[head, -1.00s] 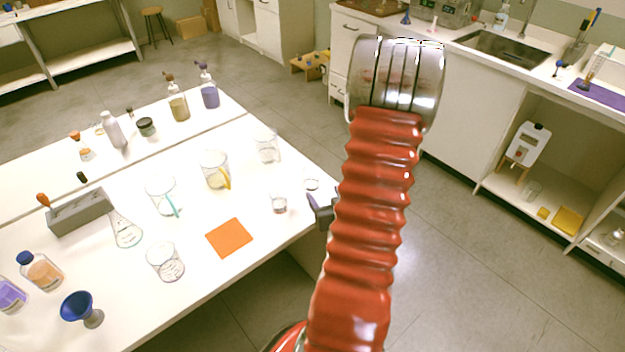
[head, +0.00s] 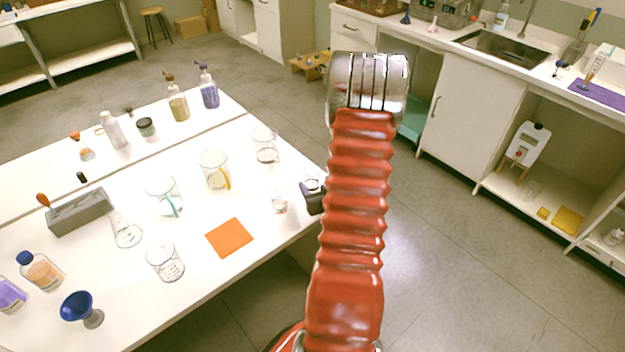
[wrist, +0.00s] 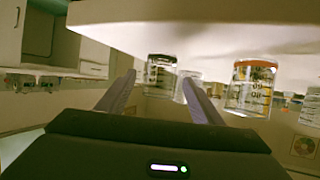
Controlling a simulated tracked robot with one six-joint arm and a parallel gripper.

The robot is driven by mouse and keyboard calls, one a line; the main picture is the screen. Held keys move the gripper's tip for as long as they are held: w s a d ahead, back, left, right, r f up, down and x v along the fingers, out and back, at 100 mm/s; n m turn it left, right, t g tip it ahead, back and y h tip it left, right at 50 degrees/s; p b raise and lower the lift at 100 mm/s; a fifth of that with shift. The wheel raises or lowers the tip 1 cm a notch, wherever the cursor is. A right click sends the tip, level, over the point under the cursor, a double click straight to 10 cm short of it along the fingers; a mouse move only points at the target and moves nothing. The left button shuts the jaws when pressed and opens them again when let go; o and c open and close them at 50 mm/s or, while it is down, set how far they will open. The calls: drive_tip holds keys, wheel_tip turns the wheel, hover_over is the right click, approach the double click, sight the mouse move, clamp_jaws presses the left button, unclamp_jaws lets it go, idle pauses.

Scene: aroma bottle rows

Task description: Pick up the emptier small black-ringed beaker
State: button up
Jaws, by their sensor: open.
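My gripper (head: 313,201) is at the table's right edge in the head view, partly behind my red arm. In the wrist view my gripper (wrist: 159,78) is open, and a small clear beaker with a dark band (wrist: 160,76) shows between its fingertips. I cannot tell how far ahead it stands; no finger visibly grips it. A small beaker shows just behind the gripper in the head view (head: 314,182). Another small clear beaker (head: 278,202) stands left of the gripper. Ring colours and fill levels of these two are too small to tell.
The wrist picture looks upside down; a beaker with an orange band (wrist: 250,90) stands right of the fingers. Larger beakers (head: 265,147), a yellow-handled one (head: 214,170) and an orange mat (head: 229,238) lie farther left. Open floor lies right of the table.

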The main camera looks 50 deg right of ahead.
sight(314, 182)
drive_tip(key=shift+x, duration=2.6)
drive_tip(key=shift+f, duration=0.15)
drive_tip(key=shift+c, duration=0.7)
drive_tip(key=c, duration=1)
drive_tip(key=shift+r, duration=5.05)
